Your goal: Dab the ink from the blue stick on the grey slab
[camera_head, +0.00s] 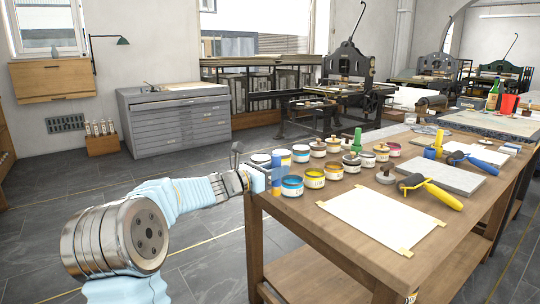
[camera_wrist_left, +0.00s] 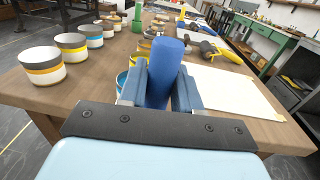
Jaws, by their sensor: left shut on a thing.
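My left gripper (camera_head: 262,181) is at the near left corner of the wooden table. In the left wrist view my left gripper (camera_wrist_left: 160,92) is shut on the blue stick (camera_wrist_left: 164,68), a thick blue cylinder standing upright between its fingers. The stick's lower end is hidden by the gripper. The grey slab (camera_head: 450,178) lies flat on the table, to the right and well apart from my left gripper. My right gripper is in neither view.
Several open ink pots, one of them yellow (camera_head: 314,178), stand between my left gripper and the slab. A white sheet (camera_head: 372,219) is taped in front of the slab. A green stick (camera_head: 356,141) stands among the pots.

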